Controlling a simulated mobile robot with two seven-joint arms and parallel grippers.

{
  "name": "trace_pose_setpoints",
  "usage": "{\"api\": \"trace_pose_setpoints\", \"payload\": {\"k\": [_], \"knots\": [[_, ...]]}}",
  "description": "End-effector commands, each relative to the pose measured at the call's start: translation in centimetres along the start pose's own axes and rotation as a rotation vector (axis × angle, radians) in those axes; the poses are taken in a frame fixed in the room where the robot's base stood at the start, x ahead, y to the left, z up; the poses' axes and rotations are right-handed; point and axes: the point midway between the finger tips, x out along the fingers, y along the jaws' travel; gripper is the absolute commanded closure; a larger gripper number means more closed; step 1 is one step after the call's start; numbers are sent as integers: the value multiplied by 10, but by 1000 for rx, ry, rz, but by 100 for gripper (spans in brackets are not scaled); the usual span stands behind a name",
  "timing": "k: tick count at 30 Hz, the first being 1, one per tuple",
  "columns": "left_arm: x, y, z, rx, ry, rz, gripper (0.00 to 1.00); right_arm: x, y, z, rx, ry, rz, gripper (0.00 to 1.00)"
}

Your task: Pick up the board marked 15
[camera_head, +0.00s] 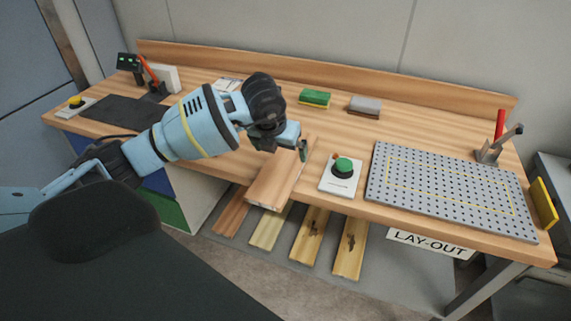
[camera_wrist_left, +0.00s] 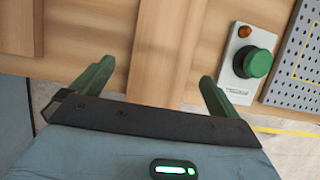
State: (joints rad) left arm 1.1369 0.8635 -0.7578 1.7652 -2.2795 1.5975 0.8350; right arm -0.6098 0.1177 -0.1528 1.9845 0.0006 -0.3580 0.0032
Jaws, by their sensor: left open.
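A wooden board (camera_head: 273,188) lies on the bench and sticks out past its front edge; I can read no number on it. My left gripper (camera_head: 289,149) is above the far part of this board, open and empty. The wrist partly covers the board. In the left wrist view, the green fingers of my gripper (camera_wrist_left: 152,82) are spread, with a brown wooden strip (camera_wrist_left: 166,45) between them. I cannot tell whether the fingers touch wood. Several other boards, including a reddish one (camera_head: 231,213) and a dark-marked one (camera_head: 350,250), lie below the bench front. My right gripper is not in view.
A green push button box (camera_head: 341,174) stands close to the right of the board. A grey perforated plate (camera_head: 450,190) covers the bench's right part. A green block (camera_head: 314,97) and grey block (camera_head: 365,105) lie behind. A dark mat (camera_head: 122,115) is at left.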

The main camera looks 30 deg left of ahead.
Motion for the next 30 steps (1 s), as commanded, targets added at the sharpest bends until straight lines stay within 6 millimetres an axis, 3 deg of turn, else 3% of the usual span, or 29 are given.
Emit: {"api": "trace_pose_setpoints", "payload": {"k": [5, 15, 23, 30], "knots": [[6, -1, -1, 0, 1, 0, 0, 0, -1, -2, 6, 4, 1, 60], [49, -4, -3, 1, 2, 0, 0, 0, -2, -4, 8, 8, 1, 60], [52, -4, -2, 1, -1, -1, 0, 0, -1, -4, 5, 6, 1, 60], [51, -4, -2, 1, -1, -1, 28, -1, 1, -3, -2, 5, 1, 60]]}}
